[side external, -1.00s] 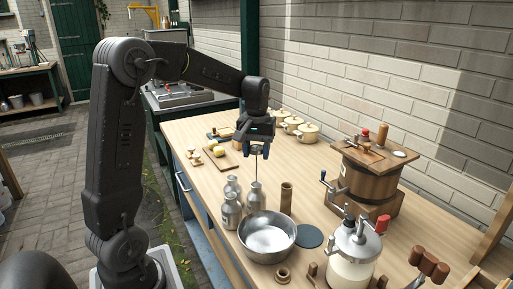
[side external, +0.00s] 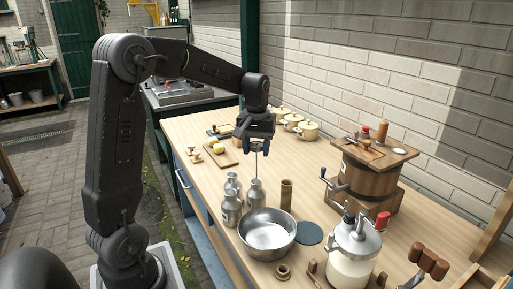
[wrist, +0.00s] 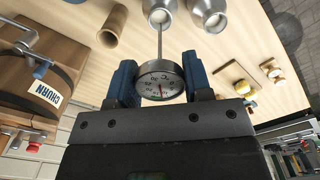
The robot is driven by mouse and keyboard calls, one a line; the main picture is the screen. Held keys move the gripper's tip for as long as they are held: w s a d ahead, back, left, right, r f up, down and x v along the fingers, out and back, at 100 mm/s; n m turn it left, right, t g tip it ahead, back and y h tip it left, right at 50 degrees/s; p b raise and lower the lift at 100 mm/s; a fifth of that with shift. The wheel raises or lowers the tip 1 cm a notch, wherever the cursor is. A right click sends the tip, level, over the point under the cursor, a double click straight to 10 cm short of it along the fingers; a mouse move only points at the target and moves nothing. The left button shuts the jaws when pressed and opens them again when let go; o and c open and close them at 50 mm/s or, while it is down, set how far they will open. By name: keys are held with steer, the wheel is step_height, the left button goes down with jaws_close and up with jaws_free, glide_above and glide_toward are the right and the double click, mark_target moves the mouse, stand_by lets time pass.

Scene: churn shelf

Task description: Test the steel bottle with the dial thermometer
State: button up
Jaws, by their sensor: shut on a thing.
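My gripper (side external: 258,137) is shut on the dial thermometer, whose round white dial (wrist: 161,80) sits between the blue fingers in the wrist view. Its thin stem (side external: 257,165) points down toward a steel bottle (side external: 255,196). In the wrist view the stem runs to the mouth of this bottle (wrist: 160,10). I cannot tell whether the tip is inside the mouth or just above it. All stand upright.
A steel bowl (side external: 267,236) stands just in front of the bottles, and a wooden cylinder (side external: 286,195) is to their right. A wooden churn (side external: 370,178) and a glass jar churn (side external: 352,254) stand farther right. A board with butter (side external: 219,151) lies behind.

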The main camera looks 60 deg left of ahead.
mark_target(256, 179)
steer(key=shift+f, duration=5.35)
stand_by(0.6)
steer(key=o, duration=0.8)
steer(key=c, duration=0.4)
steer(key=shift+o, duration=0.2)
steer(key=shift+r, duration=0.15)
steer(key=shift+r, duration=2.45)
